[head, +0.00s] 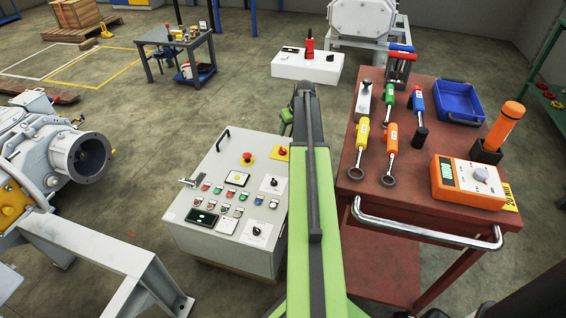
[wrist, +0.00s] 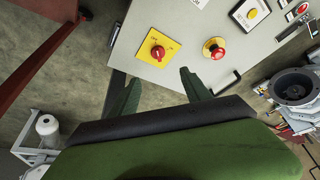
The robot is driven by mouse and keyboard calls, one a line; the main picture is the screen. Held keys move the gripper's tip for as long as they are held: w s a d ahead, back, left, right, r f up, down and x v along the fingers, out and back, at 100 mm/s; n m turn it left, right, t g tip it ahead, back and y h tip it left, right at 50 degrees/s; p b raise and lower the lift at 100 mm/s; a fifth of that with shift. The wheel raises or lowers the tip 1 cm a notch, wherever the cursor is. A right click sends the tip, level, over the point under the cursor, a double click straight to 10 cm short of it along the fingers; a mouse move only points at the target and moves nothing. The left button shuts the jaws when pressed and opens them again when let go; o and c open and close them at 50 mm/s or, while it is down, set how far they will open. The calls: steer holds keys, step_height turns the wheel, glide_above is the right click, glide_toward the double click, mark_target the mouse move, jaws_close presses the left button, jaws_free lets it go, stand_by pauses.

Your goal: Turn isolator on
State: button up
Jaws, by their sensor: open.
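The isolator is a red rotary knob on a yellow square plate (wrist: 157,49) on the grey control panel (wrist: 210,20), near its edge. It also shows in the head view as a yellow plate with a red knob (head: 282,152), partly hidden by my arm. My gripper (wrist: 159,82) is open and empty. Its two green fingers are apart, and in the wrist view the knob appears just beyond them, between their lines. I see no contact.
A red emergency stop button (wrist: 215,48) on a yellow base sits beside the isolator. The panel has several buttons and a handle (head: 223,139). A red tool cart (head: 385,235) stands close on the right. A grey machine (head: 40,150) stands on the left.

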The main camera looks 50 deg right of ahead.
mark_target(283, 149)
steer(key=b+x, duration=0.5)
steer(key=x, duration=0.1)
steer(key=b+x, duration=1.1)
steer(key=shift+d+f, duration=0.3)
steer(key=shift+d, duration=0.05)
steer(key=shift+r, duration=0.1)
